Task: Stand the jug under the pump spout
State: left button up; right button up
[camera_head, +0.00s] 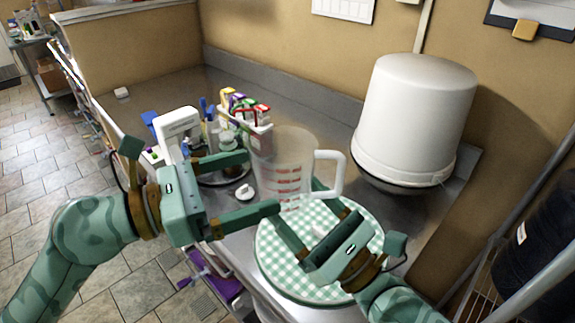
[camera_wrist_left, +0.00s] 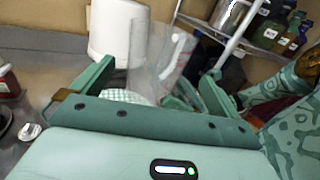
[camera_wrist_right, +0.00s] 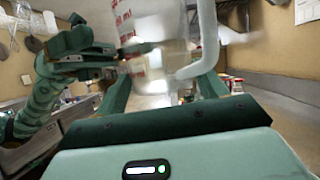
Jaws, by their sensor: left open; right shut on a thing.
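The clear jug (camera_head: 285,165) has red markings and a white handle (camera_head: 330,172) on its right side. It is upright above the round checkered mat in the head view. My right gripper (camera_head: 294,202) is shut on the jug's lower part; the jug also shows between its fingers in the right wrist view (camera_wrist_right: 150,35). My left gripper (camera_head: 262,183) is open, its fingers pointing at the jug's left side; whether they touch it I cannot tell. The jug also shows beyond it in the left wrist view (camera_wrist_left: 150,60). I cannot make out a pump spout for certain.
A large white bucket (camera_head: 418,115) stands at the back right of the steel counter. The green checkered round mat (camera_head: 275,262) lies at the front. A white upright device (camera_head: 178,125) and several small colourful packets (camera_head: 245,105) stand at left and behind the jug.

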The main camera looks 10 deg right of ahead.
aim_at(298, 167)
pick_arm(q)
jog(key=x, duration=0.8)
jog(key=shift+d+f, duration=0.1)
jog(key=shift+d, duration=0.1)
jog(key=c, duration=1)
pick_arm(e)
jog(key=shift+s+a, duration=0.1)
pick_arm(q)
jog(key=shift+c, duration=0.2)
pick_arm(e)
jog(key=o, duration=1.1)
